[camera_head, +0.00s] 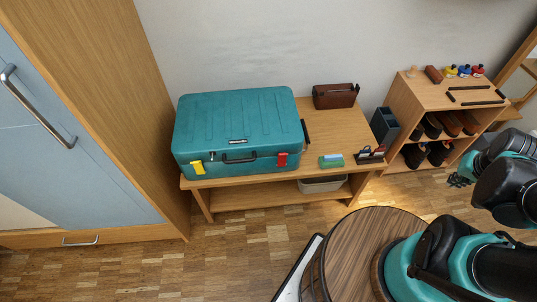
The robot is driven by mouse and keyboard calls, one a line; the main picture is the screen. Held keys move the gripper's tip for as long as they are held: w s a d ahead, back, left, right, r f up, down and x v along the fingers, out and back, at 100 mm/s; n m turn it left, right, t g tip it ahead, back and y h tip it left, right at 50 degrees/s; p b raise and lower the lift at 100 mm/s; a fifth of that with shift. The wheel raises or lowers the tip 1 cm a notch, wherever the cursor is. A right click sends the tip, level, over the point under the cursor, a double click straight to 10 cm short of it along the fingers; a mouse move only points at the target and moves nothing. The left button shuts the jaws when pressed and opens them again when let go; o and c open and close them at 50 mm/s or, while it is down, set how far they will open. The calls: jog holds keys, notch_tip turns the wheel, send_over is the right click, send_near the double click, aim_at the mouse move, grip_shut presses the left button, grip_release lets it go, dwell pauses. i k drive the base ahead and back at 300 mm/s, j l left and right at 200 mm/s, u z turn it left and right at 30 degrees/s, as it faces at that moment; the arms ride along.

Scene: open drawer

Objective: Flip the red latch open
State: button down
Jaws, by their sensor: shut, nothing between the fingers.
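A teal hard case (235,120) lies closed on a low wooden bench. The red latch (282,160) is on the right of its front face, lying against the case. A yellow latch (198,168) is on the left of that face, tilted outward at its lower end. A dark carry handle (240,159) sits between the latches. My gripper (459,181) is at the far right, small and dark, shut and empty. It is well to the right of the case and touches neither latch.
A shoe shelf (425,95) stands right. A blue-grey cabinet (60,130) stands left. Floor before the bench is clear at left.

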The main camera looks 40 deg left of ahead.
aim_at(282, 157)
jog(key=u, duration=1.55)
jog(key=k+j+z, duration=0.1)
jog(key=k+j, duration=0.2)
